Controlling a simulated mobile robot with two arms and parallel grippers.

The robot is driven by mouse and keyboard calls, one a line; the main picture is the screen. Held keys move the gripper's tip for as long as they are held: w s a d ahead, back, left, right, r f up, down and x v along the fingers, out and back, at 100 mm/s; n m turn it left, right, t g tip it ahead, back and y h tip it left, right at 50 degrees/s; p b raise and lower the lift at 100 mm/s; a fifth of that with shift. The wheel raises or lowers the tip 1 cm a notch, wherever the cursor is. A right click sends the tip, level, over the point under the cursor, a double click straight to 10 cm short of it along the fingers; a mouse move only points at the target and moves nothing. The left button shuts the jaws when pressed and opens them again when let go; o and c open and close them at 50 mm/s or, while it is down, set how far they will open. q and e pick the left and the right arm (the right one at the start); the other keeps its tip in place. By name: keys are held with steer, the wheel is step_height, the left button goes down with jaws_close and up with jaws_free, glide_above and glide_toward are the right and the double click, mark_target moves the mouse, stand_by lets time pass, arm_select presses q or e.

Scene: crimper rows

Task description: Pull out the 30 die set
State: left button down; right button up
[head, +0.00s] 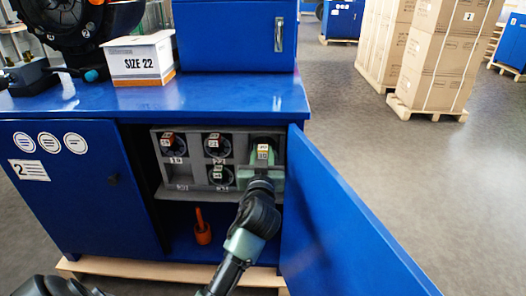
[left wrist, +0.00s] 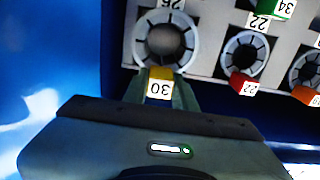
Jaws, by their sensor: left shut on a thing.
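The 30 die set shows as a grey segmented ring (left wrist: 165,42) with a yellow and white tag marked 30 (left wrist: 160,88) in the left wrist view, where the labels look upside down. In the head view its tag (head: 263,151) is at the top right of the grey rack (head: 200,190) in the open cabinet. My left gripper (head: 262,162) is shut on the 30 die set at its tag side. The gripper hides part of it in the head view, and I cannot tell how far it sits in the rack. My right gripper is out of view.
Other die sets with red tags (left wrist: 243,84) sit beside it. The open blue door (head: 345,215) stands close to the right of my left arm. An orange tool (head: 202,230) stands on the cabinet floor. A SIZE 22 box (head: 141,60) is on top.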

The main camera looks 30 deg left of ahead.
arm_select(q)
steer(key=shift+s+d+r, duration=0.25)
steer(key=shift+s+d, duration=0.2)
steer(key=shift+s, duration=0.3)
steer(key=shift+v, duration=1.15)
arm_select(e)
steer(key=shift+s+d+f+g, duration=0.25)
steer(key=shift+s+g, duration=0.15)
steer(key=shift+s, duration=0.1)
arm_select(q)
steer(key=shift+r, duration=0.1)
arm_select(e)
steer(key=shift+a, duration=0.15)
